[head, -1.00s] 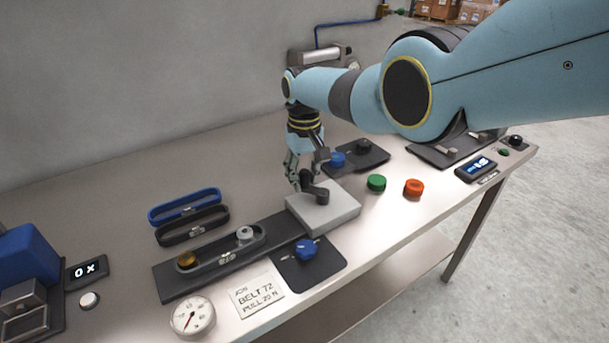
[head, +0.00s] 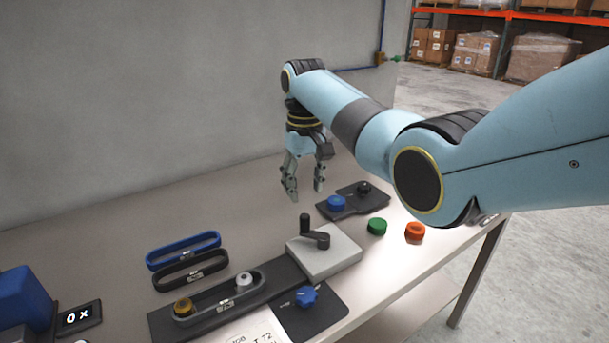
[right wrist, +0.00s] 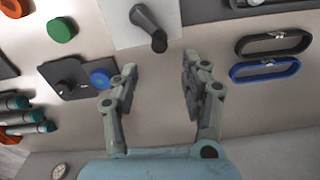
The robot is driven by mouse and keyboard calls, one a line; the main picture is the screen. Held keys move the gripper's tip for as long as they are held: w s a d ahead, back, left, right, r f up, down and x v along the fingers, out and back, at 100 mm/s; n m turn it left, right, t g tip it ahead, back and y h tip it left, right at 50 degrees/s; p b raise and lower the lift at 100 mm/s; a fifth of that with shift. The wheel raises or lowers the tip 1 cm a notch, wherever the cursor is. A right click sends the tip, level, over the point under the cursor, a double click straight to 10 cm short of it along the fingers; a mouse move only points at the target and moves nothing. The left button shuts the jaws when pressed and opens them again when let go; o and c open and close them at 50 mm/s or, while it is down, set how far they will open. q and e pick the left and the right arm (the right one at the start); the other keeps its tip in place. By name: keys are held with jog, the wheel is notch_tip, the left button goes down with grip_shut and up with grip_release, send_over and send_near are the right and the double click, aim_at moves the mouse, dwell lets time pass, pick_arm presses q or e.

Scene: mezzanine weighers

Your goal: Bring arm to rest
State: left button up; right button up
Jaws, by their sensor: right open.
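My right gripper (head: 304,192) is open and empty, pointing down above the bench (head: 120,235). It hangs above and behind a black crank handle (head: 317,237) on a light grey block (head: 335,254), apart from it. In the right wrist view the open fingers (right wrist: 157,95) have clear bench between them, and the crank (right wrist: 148,28) lies beyond the fingertips. My right arm reaches in from the right edge of the head view. My left gripper is not in view.
A belt jig (head: 225,305) with two pulleys adjoins the block. Blue (head: 183,249) and black (head: 190,270) belts lie to the left. A blue knob (head: 307,296), green cap (head: 377,226) and orange cap (head: 415,231) sit nearby. The bench's back left is clear.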

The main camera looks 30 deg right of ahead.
notch_tip(320, 180, up, 2)
jog(key=shift+r, duration=0.1)
dwell(0.4)
